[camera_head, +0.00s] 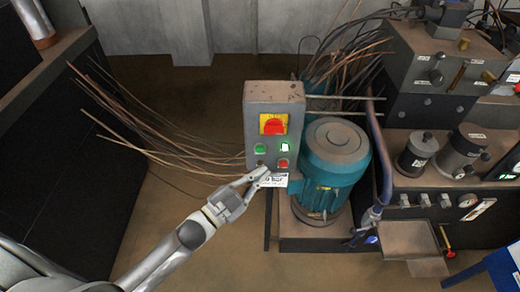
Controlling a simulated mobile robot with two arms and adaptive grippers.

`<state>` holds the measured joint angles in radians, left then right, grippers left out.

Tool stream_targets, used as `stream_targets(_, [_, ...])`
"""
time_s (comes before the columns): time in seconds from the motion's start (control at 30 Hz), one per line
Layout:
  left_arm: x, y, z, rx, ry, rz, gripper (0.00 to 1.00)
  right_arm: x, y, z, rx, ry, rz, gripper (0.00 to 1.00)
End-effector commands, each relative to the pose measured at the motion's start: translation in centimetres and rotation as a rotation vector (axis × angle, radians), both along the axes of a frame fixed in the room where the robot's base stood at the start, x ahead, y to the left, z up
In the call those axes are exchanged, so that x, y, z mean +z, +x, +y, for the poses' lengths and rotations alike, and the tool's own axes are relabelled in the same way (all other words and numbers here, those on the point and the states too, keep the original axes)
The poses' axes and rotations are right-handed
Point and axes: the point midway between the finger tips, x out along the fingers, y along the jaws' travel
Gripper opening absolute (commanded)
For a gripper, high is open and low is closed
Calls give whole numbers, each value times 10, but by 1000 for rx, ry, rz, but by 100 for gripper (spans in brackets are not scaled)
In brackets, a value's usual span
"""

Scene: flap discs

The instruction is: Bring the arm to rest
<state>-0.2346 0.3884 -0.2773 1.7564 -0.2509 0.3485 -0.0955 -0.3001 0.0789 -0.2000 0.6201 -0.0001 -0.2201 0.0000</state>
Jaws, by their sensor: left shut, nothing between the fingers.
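My left arm comes in from the lower left. Its gripper (262,173) is shut and empty, with the fingertips at the lower part of a grey control box (273,97). The fingertips are close below the small buttons; I cannot tell whether they touch the box. The box carries a red switch on a yellow plate (273,125), a green button (260,149), a lit green-white indicator (285,146) and a red button (283,163). A white label (275,180) sits below them, partly behind the fingers. My right gripper is out of view.
A teal motor (333,165) stands right of the box on a metal base (320,240). Loose brown wires (150,130) spread left of the box. A grey machine (445,120) with knobs and a tray (408,240) fills the right. Brown floor is open at lower middle.

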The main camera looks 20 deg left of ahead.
Motion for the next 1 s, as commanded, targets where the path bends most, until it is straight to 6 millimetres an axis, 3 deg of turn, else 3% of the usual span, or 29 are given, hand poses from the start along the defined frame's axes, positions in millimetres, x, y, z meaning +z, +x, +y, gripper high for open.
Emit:
stream_targets(0.57, [0, 0, 0, 0, -1, 0, 0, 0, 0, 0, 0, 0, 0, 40])
stream_targets(0.67, [-8, 1, 2, 9, 0, 20, 0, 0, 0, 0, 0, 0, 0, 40])
stream_targets(0.77, [-40, 3, 12, 46, -1, 97, 0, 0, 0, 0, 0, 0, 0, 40])
stream_targets(0.87, [-99, 0, 29, 113, -1, 239, 0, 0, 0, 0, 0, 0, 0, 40])
stream_targets(1.0, [-200, -25, 56, 227, -2, 491, 0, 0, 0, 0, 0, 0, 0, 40])
